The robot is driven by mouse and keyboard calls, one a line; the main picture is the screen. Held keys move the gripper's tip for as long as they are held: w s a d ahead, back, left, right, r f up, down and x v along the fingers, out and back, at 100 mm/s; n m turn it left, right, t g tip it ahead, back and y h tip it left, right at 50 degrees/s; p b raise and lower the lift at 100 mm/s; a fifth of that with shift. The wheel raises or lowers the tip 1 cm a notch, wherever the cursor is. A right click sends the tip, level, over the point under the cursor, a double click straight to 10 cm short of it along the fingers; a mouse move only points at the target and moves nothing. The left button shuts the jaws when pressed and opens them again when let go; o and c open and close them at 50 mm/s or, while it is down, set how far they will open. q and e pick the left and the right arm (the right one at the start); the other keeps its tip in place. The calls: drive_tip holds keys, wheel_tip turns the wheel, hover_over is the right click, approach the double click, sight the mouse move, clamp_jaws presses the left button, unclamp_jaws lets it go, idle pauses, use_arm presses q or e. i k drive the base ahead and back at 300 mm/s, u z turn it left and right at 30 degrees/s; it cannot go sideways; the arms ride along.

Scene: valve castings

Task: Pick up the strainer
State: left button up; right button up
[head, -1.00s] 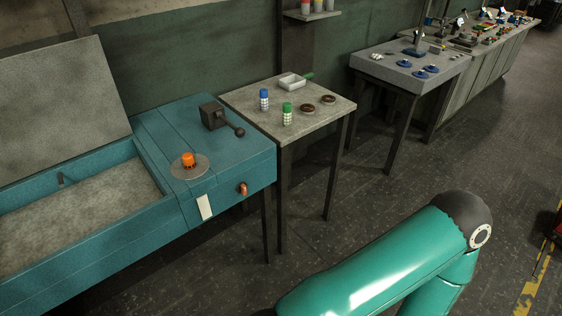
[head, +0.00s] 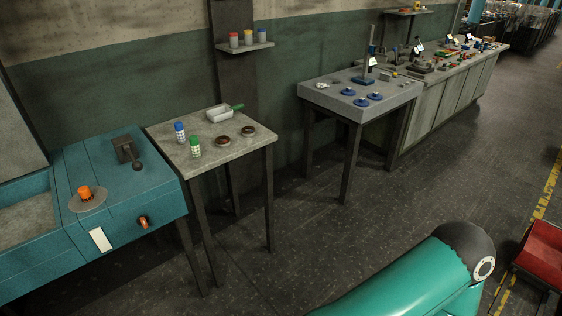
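I cannot make out a strainer for sure in the head view. On the small grey table (head: 245,149) stand a blue-topped container (head: 180,132) and a green-topped container (head: 195,147), both with pale patterned sides. Behind them lies a pale scoop-like tray (head: 219,115) with a green handle. Two dark round rings (head: 235,136) lie to the right. Neither gripper is in view. Only a green arm link of mine shows at the lower right.
A teal bench (head: 120,190) with an orange knob (head: 84,192) is on the left. A grey table (head: 335,99) with blue discs and a long bench (head: 440,95) stand farther right. A red object (head: 542,255) is at the right edge. Floor between is clear.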

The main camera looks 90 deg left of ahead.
sight(86, 196)
drive_tip(key=z, duration=0.8)
drive_tip(key=i, duration=0.2)
drive_tip(key=u, duration=3.4)
drive_tip(key=i, duration=0.3)
drive_tip(key=u, duration=2.05)
drive_tip(key=k, duration=0.45)
drive_tip(key=u, duration=0.45)
drive_tip(key=i, duration=1.55)
drive_tip(key=z, duration=0.45)
